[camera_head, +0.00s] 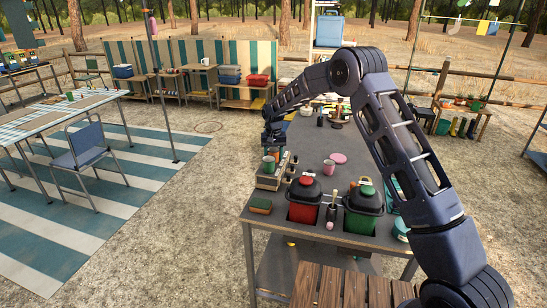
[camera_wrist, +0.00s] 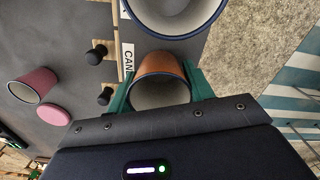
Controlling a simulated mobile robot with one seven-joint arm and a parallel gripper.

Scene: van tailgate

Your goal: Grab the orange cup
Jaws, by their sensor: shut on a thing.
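The orange cup (camera_wrist: 162,67) has a blue rim and shows between my gripper's green fingers in the wrist view. My gripper (camera_wrist: 160,84) is shut on this cup, with a finger on either side of it. In the head view my gripper (camera_head: 273,142) is low over the left edge of the grey table, at the wooden rack. I cannot tell whether the cup still touches the rack.
A larger blue-rimmed vessel (camera_wrist: 175,12) is close beyond the orange cup. A pink cup (camera_head: 329,167) and a pink disc (camera_head: 339,158) are on the grey table (camera_head: 310,143). A red canister (camera_head: 305,195) and a green canister (camera_head: 362,205) are at the near end.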

